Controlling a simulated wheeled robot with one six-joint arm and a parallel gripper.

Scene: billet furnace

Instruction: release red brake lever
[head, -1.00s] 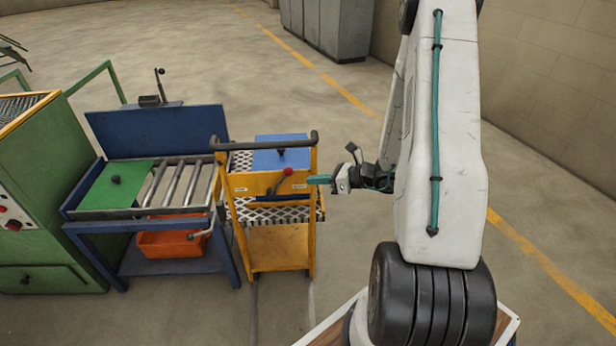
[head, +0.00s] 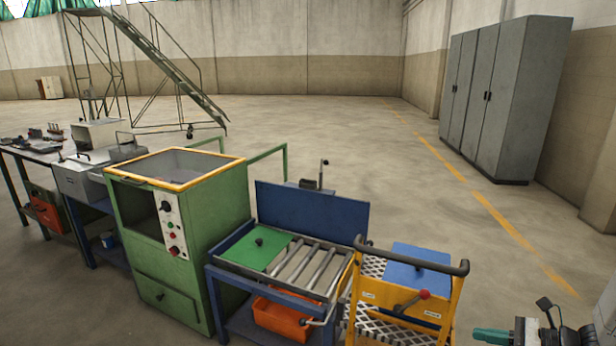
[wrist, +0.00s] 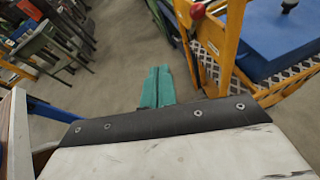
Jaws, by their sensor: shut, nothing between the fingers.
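The red brake lever shows its red knob (head: 424,294) on the yellow front panel of a cart (head: 452,300). Its dark arm slants up to the right toward the knob. In the wrist view the red knob (wrist: 197,11) is at the top, beside a yellow upright. My gripper (head: 478,335) has teal fingers and is at the lower right of the head view, right of and below the knob. In the wrist view its fingers (wrist: 157,86) are together and empty, pointing over bare floor, apart from the lever. My gripper's body is partly cut off by the frame edge.
The cart has a dark handlebar (head: 410,258), a blue block (head: 415,265) and mesh shelves. Left of it stand a blue roller table (head: 305,268) with a green plate and a green cabinet (head: 190,250). Grey lockers (head: 510,100) stand behind on the right. The floor between is clear.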

